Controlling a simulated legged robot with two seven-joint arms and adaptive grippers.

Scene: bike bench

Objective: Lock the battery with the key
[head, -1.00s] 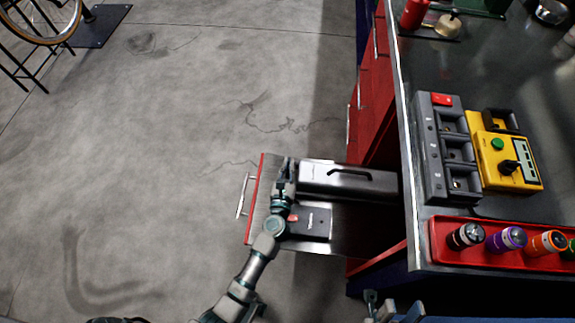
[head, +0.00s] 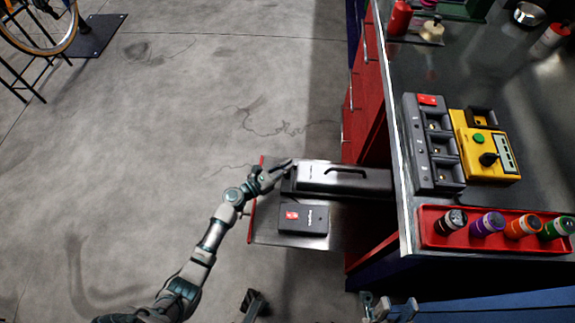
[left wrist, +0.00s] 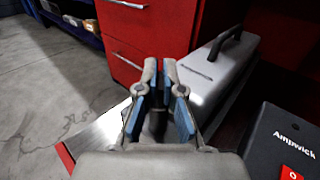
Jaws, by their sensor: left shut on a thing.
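A long silver-grey battery case with a black handle (head: 358,180) lies in an open drawer; it also shows in the left wrist view (left wrist: 215,72). My left gripper (head: 288,165) is at the battery's left end. In the left wrist view my left gripper (left wrist: 158,110) is shut on a small dark piece, seemingly the key (left wrist: 154,123), mostly hidden between its fingers. I cannot tell how far the key sits in a lock. My right gripper (head: 388,308) shows at the bottom edge, its fingers apart and empty.
A black box with a red mark (head: 304,219) lies beside the battery in the drawer (head: 290,241). The bench on the right carries a grey bay unit (head: 422,165), a yellow device (head: 480,160) and a red tray (head: 435,238) with several cans.

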